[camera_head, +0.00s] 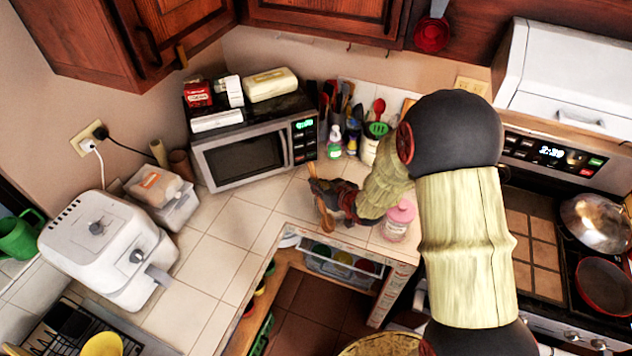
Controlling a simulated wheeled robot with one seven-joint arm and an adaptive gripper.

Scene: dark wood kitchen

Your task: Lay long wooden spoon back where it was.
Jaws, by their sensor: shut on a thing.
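My gripper (322,196) is over the tiled counter, in front of the microwave's right side. It is shut on the long wooden spoon (325,216), whose brown wood shows as a short upright strip at the fingers. Much of the spoon is hidden by the gripper or seen end-on. I cannot tell whether the spoon touches the counter.
The microwave (246,158) stands behind, with boxes on top. Bottles, a utensil crock (369,152) and a pink-lidded jar (398,222) stand near my arm. The air fryer (108,245) is at left. Bare counter tiles (205,245) lie between. The stove is at right.

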